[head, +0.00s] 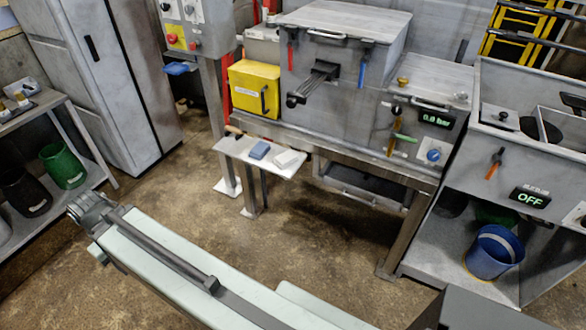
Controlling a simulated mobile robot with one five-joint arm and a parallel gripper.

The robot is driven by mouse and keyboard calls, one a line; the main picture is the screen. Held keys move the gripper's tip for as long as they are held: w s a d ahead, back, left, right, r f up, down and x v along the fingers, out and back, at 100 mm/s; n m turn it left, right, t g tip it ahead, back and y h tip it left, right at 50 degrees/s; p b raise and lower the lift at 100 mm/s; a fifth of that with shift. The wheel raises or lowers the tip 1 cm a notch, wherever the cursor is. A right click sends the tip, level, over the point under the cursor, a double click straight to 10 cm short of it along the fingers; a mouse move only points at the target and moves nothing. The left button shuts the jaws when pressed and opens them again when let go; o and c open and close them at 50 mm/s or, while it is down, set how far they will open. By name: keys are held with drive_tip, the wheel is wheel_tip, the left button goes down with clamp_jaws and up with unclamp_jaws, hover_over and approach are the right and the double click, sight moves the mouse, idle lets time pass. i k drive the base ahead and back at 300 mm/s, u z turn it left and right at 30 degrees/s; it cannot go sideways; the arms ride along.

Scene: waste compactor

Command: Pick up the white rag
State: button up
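A small white folded piece, which looks like the white rag (287,160), lies on the right part of a narrow light shelf (232,146) at the front of the compactor bench. A blue folded piece (259,150) lies just left of it, apart from it. A dark-tipped tool with a wooden handle (233,131) lies at the shelf's left end. My pale arm link crosses the lower left of the view and ends in a grey joint, well short of the shelf. My gripper's fingers do not show.
The compactor (335,70) stands behind the shelf, with a yellow box (254,88) on its left. A post with a control box (196,25) stands left of the shelf. A blue bucket (494,253) sits low at right. Open floor lies before the shelf.

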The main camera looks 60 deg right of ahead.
sight(287, 159)
drive_tip(key=z, duration=0.15)
drive_tip(key=i, duration=0.85)
drive_tip(key=u, duration=0.05)
